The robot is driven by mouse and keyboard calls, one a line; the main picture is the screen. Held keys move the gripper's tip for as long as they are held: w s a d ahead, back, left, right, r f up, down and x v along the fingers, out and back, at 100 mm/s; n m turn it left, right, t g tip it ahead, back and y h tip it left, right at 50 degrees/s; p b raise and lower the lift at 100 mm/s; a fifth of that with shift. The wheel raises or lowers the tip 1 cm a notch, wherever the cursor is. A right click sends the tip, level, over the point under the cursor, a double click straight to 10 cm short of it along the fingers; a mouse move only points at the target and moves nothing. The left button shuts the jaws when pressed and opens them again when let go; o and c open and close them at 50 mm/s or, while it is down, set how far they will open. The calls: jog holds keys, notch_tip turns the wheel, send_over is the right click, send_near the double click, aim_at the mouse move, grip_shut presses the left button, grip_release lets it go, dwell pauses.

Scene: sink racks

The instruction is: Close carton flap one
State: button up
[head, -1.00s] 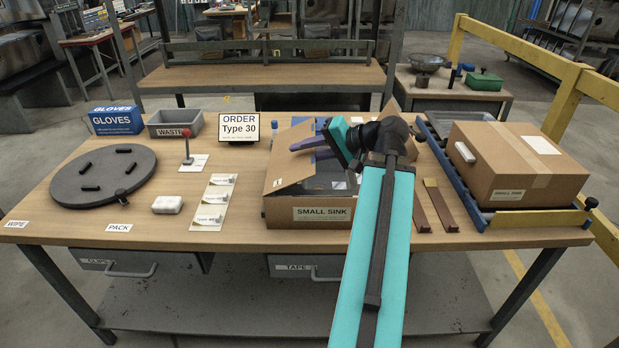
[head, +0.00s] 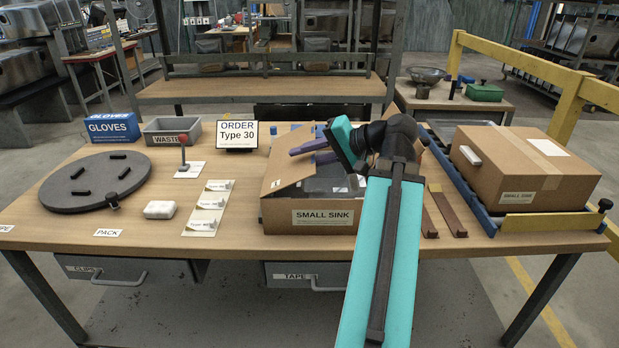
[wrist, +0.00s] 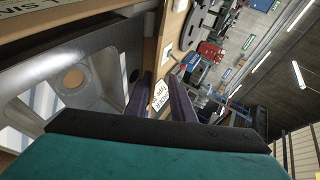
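The open carton (head: 282,216) labelled SMALL SINK stands on the middle of the bench. Its left flap (head: 287,172) is raised and slants over the left side of the opening. The grey sink (head: 327,185) shows inside the carton, and its basin with a round drain hole fills the left of the wrist view (wrist: 55,85). My gripper (head: 312,152) is over the carton, beside the left flap, its purple fingers pointing left. My arm hides the carton's right side.
A closed carton (head: 485,170) sits on the blue-railed conveyor (head: 468,190) at right. Brown strips (head: 447,212) lie beside it. Left of the open carton are label cards (head: 211,208), a red-topped stand (head: 183,150), a white block (head: 160,209) and a dark turntable (head: 75,196).

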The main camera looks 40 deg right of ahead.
aim_at(310, 173)
jog(key=shift+s+a+f+b, duration=0.1)
jog(key=shift+s+a+b, duration=0.65)
jog(key=shift+s+b, duration=0.2)
jog(key=s+a+b, duration=0.1)
jog(key=b, duration=0.1)
jog(key=s+b, duration=0.1)
jog(key=b, duration=0.1)
jog(key=shift+s+a+r, duration=0.2)
jog(key=shift+s+a, duration=0.1)
jog(key=shift+a, duration=0.05)
jog(key=shift+s+a+r+b, duration=0.2)
jog(key=shift+s+a+b, duration=0.5)
jog(key=shift+b, duration=0.5)
jog(key=shift+s+d, duration=0.1)
jog(key=shift+s, duration=0.05)
